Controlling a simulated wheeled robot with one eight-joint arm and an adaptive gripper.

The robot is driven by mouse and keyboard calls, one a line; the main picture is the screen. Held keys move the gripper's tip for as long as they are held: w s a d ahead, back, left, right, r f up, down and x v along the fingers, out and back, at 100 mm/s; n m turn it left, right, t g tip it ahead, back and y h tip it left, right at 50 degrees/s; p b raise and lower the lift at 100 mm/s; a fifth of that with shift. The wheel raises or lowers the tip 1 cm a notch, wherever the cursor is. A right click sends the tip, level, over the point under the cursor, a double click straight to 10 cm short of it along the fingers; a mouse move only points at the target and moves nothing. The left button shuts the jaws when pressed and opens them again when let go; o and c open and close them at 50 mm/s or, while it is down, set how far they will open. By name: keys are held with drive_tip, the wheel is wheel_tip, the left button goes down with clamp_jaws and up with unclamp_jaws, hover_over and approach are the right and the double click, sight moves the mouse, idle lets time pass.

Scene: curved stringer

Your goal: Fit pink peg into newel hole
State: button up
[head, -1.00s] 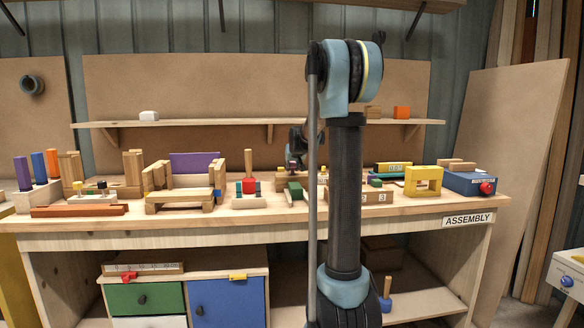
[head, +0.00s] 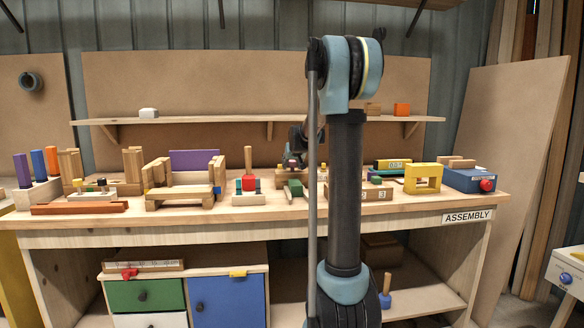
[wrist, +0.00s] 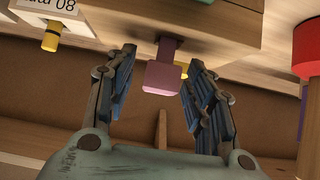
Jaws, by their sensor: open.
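The pink peg (wrist: 164,72) shows in the wrist view, with a wide square end and a narrower neck that meets a wooden block (wrist: 190,22). My gripper (wrist: 162,60) is open, with one blue-padded finger on each side of the peg and gaps visible between. The fingers do not look closed on it. In the head view my gripper (head: 294,163) is small and partly hidden behind my own arm, over the middle of the bench. I cannot make out the newel hole in either view.
A yellow frame (head: 423,178) and a blue box (head: 469,180) stand at the right. A shelf (head: 220,122) runs behind the bench.

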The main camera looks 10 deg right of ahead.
drive_tip(key=v, duration=1.1)
drive_tip(key=shift+s+r, duration=0.15)
drive_tip(key=shift+r, duration=0.05)
drive_tip(key=s+f+g, duration=0.2)
drive_tip(key=s+f, duration=0.7)
drive_tip(key=s, duration=0.6)
drive_tip(key=s+f+g, duration=0.3)
drive_tip(key=s+f, duration=0.7)
drive_tip(key=s, duration=0.6)
drive_tip(key=s+f+g, duration=0.3)
drive_tip(key=s+f, duration=0.6)
drive_tip(key=s, duration=0.7)
drive_tip(key=shift+f, duration=0.25)
drive_tip(key=shift+a, duration=0.1)
drive_tip(key=shift+w+f, duration=0.2)
drive_tip(key=shift+w, duration=0.2)
